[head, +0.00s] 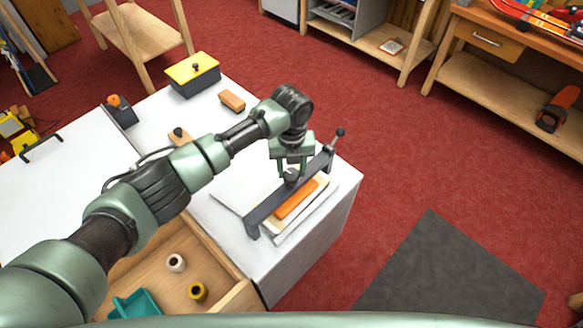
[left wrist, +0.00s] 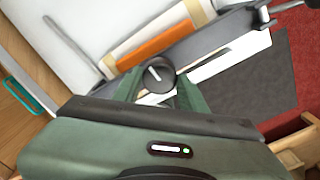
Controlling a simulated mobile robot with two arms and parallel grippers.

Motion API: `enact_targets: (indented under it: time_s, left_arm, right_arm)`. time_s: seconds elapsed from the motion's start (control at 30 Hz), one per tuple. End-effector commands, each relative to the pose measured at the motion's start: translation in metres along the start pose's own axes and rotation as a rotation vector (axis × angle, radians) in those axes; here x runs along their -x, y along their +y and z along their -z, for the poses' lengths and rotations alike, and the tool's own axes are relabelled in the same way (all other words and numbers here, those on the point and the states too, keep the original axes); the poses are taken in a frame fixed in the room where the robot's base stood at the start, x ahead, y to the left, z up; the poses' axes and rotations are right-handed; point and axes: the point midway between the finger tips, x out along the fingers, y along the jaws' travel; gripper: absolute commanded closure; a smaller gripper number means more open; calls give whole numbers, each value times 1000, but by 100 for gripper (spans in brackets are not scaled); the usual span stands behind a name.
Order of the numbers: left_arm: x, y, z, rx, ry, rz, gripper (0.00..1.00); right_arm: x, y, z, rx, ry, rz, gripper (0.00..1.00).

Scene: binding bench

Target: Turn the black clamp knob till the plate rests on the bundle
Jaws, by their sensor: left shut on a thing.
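The black clamp knob (head: 291,176) sits at the middle of the dark grey clamp bar (head: 268,207) on the white bench. In the left wrist view the round knob (left wrist: 158,74) shows a white mark line on its top. My left gripper (head: 292,170) comes down from above, and its green fingers are shut on the knob from both sides. A pale bundle (head: 322,188) lies under the clamp, with an orange strip (head: 297,200) along it. The bar and gripper hide part of it. I cannot tell which part is the plate or whether it touches the bundle. My right gripper is out of view.
A rod with a round black end (head: 340,132) stands at the clamp's far end. An open drawer (head: 225,255) holds a teal tray (head: 137,304) and small spools. A yellow-lidded box (head: 193,70) and an orange-brown block (head: 232,100) stand farther back on the bench.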

Motion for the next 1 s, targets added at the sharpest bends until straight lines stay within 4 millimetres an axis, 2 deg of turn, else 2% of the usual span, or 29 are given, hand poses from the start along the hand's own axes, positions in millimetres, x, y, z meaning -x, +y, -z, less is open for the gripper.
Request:
enact_targets:
  time_s: [0.03, 0.17, 0.2, 0.23, 0.27, 0.63, 0.77, 1.0]
  left_arm:
    - [6, -3, -3, -2, -8, 7, 99]
    - [6, -3, -3, -1, -9, 7, 99]
    - [6, -3, -3, -1, -9, 7, 47]
    - [6, -3, -3, -1, -8, 6, 39]
    - [5, -2, -2, -1, -8, 6, 35]
    - [6, -1, -1, 1, -4, 3, 35]
    - [22, -1, -2, 0, -6, 5, 35]
    - [63, -1, -1, 0, -7, 4, 35]
  right_arm:
    - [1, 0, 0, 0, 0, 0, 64]
    - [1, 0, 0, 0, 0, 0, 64]
    - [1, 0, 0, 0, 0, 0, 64]
    - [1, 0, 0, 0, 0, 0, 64]
    - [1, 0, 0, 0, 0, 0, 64]
    - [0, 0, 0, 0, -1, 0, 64]
    - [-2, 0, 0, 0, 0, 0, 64]
    - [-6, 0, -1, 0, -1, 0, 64]
